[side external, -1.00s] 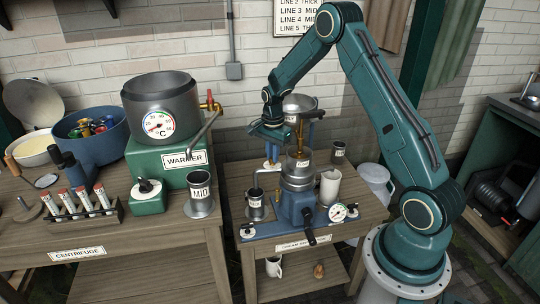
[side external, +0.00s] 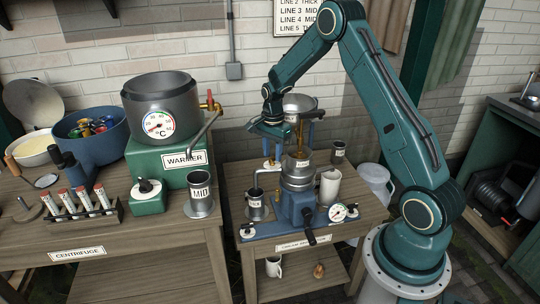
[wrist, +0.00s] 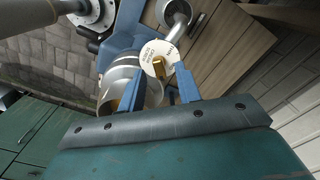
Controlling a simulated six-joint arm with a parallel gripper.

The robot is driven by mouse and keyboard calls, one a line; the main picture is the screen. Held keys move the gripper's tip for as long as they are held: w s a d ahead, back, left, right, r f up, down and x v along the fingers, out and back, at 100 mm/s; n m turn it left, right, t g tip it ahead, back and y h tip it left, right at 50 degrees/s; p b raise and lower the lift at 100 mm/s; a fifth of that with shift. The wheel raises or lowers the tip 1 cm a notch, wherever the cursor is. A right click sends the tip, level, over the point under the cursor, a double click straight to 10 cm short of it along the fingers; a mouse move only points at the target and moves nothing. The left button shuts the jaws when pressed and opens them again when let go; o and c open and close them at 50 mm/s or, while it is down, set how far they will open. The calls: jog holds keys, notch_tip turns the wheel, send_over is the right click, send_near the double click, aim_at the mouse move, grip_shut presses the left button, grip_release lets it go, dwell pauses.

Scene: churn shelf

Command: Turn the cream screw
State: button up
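The cream screw appears to be the small brass piece (wrist: 157,68) by a round white disc (wrist: 156,50) with small lettering I cannot read in full. In the wrist view, the two blue fingers of my gripper (wrist: 161,76) are apart, with the brass piece showing between their tips. I see no contact with it. In the side view, my gripper (side external: 271,161) points down just left of the separator's metal body (side external: 298,170). The screw itself cannot be made out clearly there.
The MID can (side external: 200,195) and warmer (side external: 165,160) stand on the left table.

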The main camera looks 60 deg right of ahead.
aim_at(272, 158)
notch_tip(272, 158, up, 13)
dwell(0.6)
jog(key=s+a+r+n+t, duration=0.3)
jog(key=s+a+r+n, duration=0.6)
jog(key=s+a+r, duration=0.3)
jog(key=s+a+n+t, duration=0.1)
jog(key=s+a+n, duration=0.3)
jog(key=s, duration=0.3)
jog(key=s+a+n+t, duration=0.1)
jog(key=s+a+n, duration=0.4)
jog(key=s, duration=0.3)
jog(key=shift+n+t, duration=0.3)
jog(key=shift+n, duration=0.3)
